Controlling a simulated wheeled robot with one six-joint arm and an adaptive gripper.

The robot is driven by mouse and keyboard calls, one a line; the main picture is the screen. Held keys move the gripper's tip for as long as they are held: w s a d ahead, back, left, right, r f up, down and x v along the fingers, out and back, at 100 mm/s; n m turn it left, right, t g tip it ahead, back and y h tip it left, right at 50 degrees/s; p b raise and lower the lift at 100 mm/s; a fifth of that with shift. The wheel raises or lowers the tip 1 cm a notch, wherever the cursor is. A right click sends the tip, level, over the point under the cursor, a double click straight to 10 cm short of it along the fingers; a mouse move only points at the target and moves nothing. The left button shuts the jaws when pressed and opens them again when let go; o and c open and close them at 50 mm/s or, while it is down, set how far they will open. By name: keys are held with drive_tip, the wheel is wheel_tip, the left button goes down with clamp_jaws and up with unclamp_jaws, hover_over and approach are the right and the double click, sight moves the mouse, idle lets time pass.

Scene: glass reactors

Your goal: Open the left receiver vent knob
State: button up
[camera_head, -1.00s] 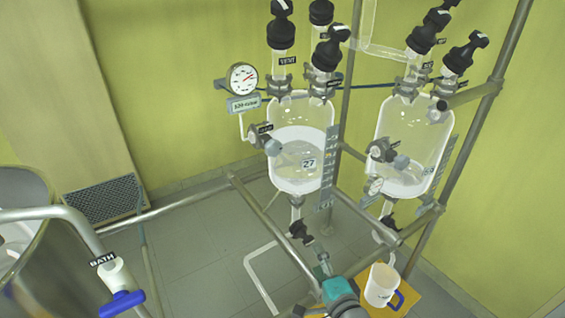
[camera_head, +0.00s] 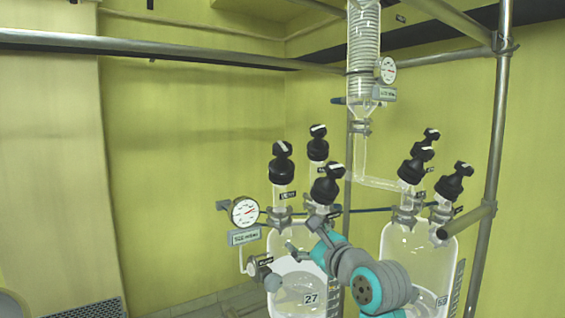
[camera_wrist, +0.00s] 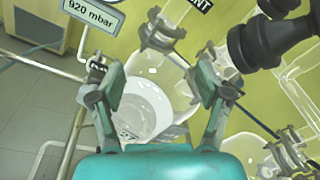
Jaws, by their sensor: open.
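The left receiver (camera_head: 285,265) is a clear glass vessel with pale liquid and a tag reading 27. Its black vent knob (camera_head: 282,160) stands upright on the left glass neck, beside a small VENT label (camera_head: 288,194). My gripper (camera_head: 305,238) is open and empty, in front of the receiver's upper part, below and slightly right of that knob. In the wrist view my open fingers (camera_wrist: 158,88) frame the glass shoulder. The VENT label (camera_wrist: 200,4) is at the top edge there; the knob above it seems out of frame. My arm hides part of the receiver.
Two other black caps (camera_head: 318,140) (camera_head: 327,186) stand close behind and right of the vent knob. A pressure gauge (camera_head: 245,212) is at left. The right receiver (camera_head: 425,245) has several caps. A metal post (camera_head: 495,140) stands at right. Space left of the gauge is open.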

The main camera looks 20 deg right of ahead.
sight(284, 147)
wheel_tip(284, 147, up, 20)
drive_tip(key=s+f+m+y, duration=0.1)
drive_tip(key=m, duration=0.2)
drive_tip(key=x, duration=1)
drive_tip(key=shift+w+a+r, duration=0.15)
drive_tip(key=shift+a+r, duration=0.1)
drive_tip(key=shift+r, duration=0.1)
drive_tip(key=c, duration=1.2)
